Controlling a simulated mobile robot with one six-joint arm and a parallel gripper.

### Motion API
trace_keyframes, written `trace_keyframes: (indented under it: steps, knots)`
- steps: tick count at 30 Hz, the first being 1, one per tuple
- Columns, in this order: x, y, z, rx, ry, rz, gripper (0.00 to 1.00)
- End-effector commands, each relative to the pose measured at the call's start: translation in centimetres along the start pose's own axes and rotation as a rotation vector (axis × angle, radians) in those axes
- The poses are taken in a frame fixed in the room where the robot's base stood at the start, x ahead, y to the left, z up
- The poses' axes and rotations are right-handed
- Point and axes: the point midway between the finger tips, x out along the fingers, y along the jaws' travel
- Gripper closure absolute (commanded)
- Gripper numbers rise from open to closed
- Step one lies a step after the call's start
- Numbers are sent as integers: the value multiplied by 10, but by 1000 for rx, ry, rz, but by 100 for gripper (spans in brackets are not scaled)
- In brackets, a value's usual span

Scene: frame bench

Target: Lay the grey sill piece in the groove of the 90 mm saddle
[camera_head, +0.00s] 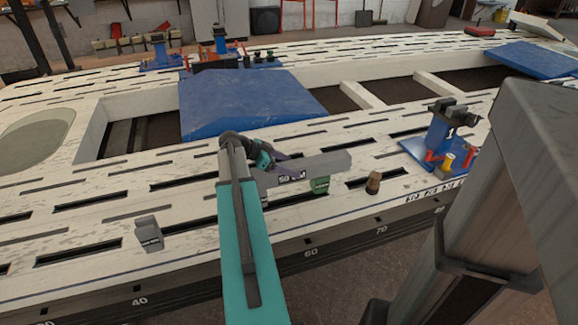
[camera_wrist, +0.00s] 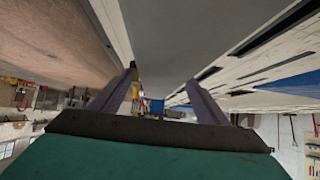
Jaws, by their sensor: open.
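The grey sill piece (camera_head: 325,163) is a long bar, level, just right of my wrist in the head view. It appears to rest on a small green block (camera_head: 320,185) and a dark block marked "50" (camera_head: 291,178). My gripper (camera_head: 284,158) is at the bar's left part, its near side partly hidden by my arm. In the wrist view its two fingers (camera_wrist: 163,85) are apart, with a large grey surface, likely the sill piece (camera_wrist: 190,35), close beyond them. I cannot tell whether they touch it. A grey labelled block (camera_head: 149,236) stands alone at left; its label is unreadable.
A small brown peg-like piece (camera_head: 373,183) stands right of the bar. A blue fixture (camera_head: 438,135) with red and yellow parts is farther right. A blue mat (camera_head: 245,105) lies behind. The slotted white bench (camera_head: 100,205) has free room around the left block.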

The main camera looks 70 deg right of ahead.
Motion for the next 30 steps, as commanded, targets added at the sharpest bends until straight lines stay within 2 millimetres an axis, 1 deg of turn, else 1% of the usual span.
trace_keyframes:
  steps: [8,21,25,30]
  knots:
    - [-35,0,-2,0,2,-3,31]
    - [-106,0,-2,0,4,-4,31]
    - [-121,-1,-3,1,4,-4,31]
    - [-131,0,-2,2,5,-3,31]
